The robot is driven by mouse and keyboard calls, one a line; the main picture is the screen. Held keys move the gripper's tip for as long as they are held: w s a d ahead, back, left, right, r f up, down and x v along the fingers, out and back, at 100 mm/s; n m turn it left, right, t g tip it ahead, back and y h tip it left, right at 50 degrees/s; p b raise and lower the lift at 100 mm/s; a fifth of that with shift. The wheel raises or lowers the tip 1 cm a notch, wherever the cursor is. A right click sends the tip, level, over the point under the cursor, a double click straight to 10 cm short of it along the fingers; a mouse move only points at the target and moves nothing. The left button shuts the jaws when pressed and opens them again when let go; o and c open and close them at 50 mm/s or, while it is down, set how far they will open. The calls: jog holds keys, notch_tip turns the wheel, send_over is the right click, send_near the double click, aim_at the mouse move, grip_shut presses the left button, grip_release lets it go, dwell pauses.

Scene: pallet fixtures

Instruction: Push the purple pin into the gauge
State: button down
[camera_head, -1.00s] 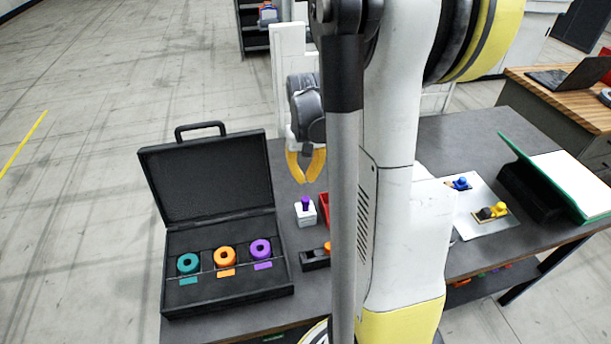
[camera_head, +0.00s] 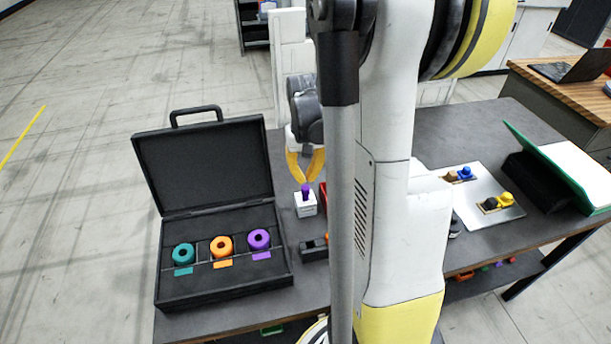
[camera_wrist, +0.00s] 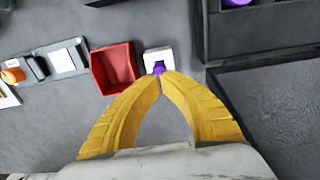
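The purple pin (camera_head: 306,190) stands upright in the top of a small white block, which looks like the gauge (camera_head: 306,206), on the dark table. The pin (camera_wrist: 159,68) and the white gauge (camera_wrist: 153,55) also show in the wrist view, just beyond my fingertips. My gripper (camera_head: 305,181) has yellow fingers with their tips together and nothing visible between them. The tips (camera_wrist: 162,76) are right at or just above the pin's head; I cannot tell whether they touch it. How deep the pin sits is unclear.
A red bin (camera_wrist: 113,69) is beside the gauge. An open black case (camera_head: 217,286) with teal, orange and purple rings stands to the left in the head view. A metal plate (camera_head: 480,222) with blue and yellow parts lies to the right. My arm hides the table's middle.

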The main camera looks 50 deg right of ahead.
aim_at(306, 187)
jog(key=shift+f, duration=0.15)
jog(key=shift+f+b, duration=1.3)
jog(key=shift+f, duration=0.1)
dwell(0.5)
notch_tip(306, 187, up, 8)
jog(key=p, duration=0.5)
jog(key=shift+p, duration=0.4)
